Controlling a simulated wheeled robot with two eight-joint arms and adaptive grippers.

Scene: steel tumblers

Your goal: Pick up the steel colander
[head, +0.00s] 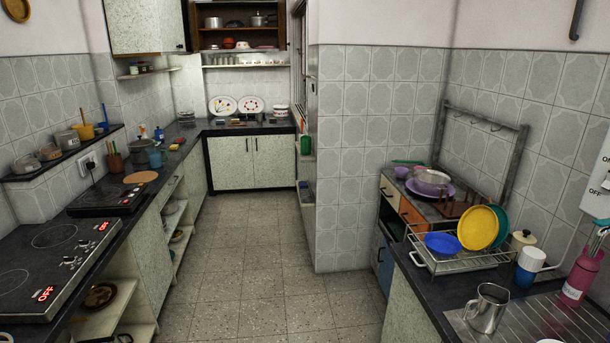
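A round, shiny bowl with a pinkish tint (431,182) stands on a purple plate on the dark counter at the back right. It may be the steel colander, but it is too small in the head view to make out any holes. Neither of my grippers shows in this view.
A wire dish rack (470,262) with a blue bowl (442,243) and a yellow plate (478,228) stands in front of that counter. A steel mug (487,308) is nearer, on the right counter. Left, a counter with hobs (50,262) runs back. The tiled floor (255,262) between is clear.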

